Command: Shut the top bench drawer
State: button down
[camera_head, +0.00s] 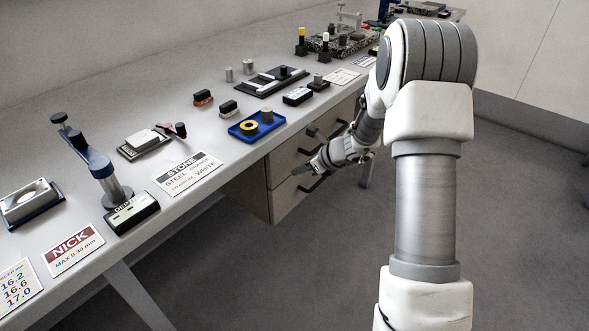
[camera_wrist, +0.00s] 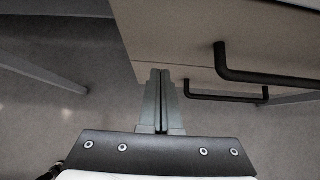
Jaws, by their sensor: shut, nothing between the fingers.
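The pale bench drawer unit (camera_head: 284,200) hangs under the bench top, its front facing right, with dark bar handles. In the wrist view, a pale drawer front (camera_wrist: 165,35) fills the upper right. An upper black handle (camera_wrist: 270,77) and a second one (camera_wrist: 225,97) stand out from the unit. My gripper (camera_head: 304,168) is at the drawer fronts, low beside the handles. In the wrist view its fingers (camera_wrist: 161,75) are together and empty, overlapping the lower left part of the drawer front; contact cannot be told. How far the top drawer stands out is unclear, as my arm covers part of it.
The bench top (camera_head: 225,75) carries a blue tray (camera_head: 239,131), a stand with a blue arm (camera_head: 100,165), a STONE card (camera_head: 187,172), a NICK card (camera_head: 73,248) and several small parts. A bench leg (camera_head: 140,298) stands at the lower left. Grey floor (camera_head: 520,220) is clear at right.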

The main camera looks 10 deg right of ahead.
jog(key=p+v, duration=0.3)
jog(key=v, duration=0.7)
jog(key=s+a+r+n+g, duration=0.2)
jog(key=s+a+r+n, duration=0.6)
jog(key=s+r+n, duration=0.45)
jog(key=s+d+r+n+h, duration=0.1)
jog(key=s+r+n+h, duration=0.2)
jog(key=s+n, duration=0.5)
jog(key=s+d+r+n+h, duration=0.2)
jog(key=s+r+n+h, duration=0.1)
jog(key=s+n, duration=0.5)
notch_tip(320, 180, up, 16)
jog(key=s+p, duration=0.1)
jog(key=p, duration=1.5)
jog(key=shift+r+m+t+p, duration=0.2)
jog(key=shift+m+t+p, duration=0.1)
jog(key=shift+m+t, duration=0.1)
jog(key=shift+s, duration=0.15)
